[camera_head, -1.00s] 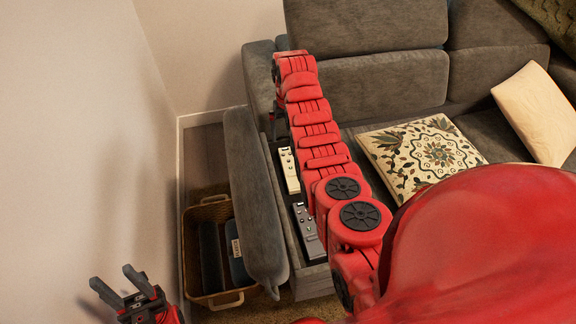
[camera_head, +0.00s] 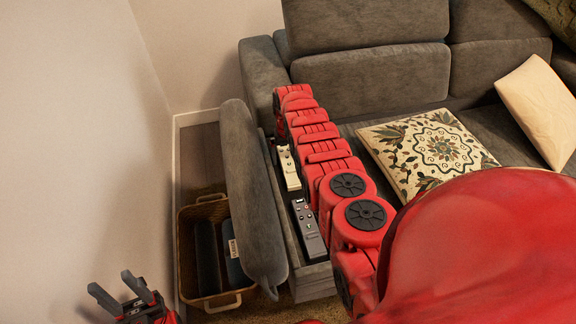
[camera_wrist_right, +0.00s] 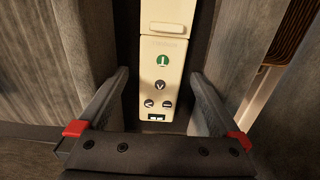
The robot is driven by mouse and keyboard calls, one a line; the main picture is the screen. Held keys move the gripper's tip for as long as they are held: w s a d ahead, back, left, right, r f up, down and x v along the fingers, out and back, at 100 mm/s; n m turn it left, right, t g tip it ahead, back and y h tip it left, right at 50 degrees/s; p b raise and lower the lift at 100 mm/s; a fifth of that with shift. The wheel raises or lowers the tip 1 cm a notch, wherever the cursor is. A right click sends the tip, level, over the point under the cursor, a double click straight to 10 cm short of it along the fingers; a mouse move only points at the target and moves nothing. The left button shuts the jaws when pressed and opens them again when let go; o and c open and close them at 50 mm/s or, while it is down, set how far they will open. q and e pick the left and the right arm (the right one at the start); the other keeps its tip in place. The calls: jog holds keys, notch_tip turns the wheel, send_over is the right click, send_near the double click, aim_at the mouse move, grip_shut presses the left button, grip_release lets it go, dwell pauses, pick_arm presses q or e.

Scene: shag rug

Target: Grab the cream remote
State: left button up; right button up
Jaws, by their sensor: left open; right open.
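The cream remote (camera_head: 292,174) lies in the narrow slot along the sofa's left arm, with my right arm partly over it. In the right wrist view the cream remote (camera_wrist_right: 160,75) runs up the middle, with a green button and several dark ones. My right gripper (camera_wrist_right: 159,80) is open, with one finger on each side of the remote. Gaps show between the fingers and the remote. In the head view my right gripper is mostly hidden behind its own arm. My left gripper (camera_head: 112,283) is open and empty at the lower left, near the wall.
A dark grey remote (camera_head: 308,230) lies nearer in the same slot. The padded sofa arm (camera_head: 250,195) rises along its left side. A wicker basket (camera_head: 217,300) holding dark items stands on the floor between wall and sofa. A patterned cushion (camera_head: 405,165) lies on the seat to the right.

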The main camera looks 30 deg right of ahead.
jog(key=shift+f, duration=0.25)
jog(key=c, duration=1.6)
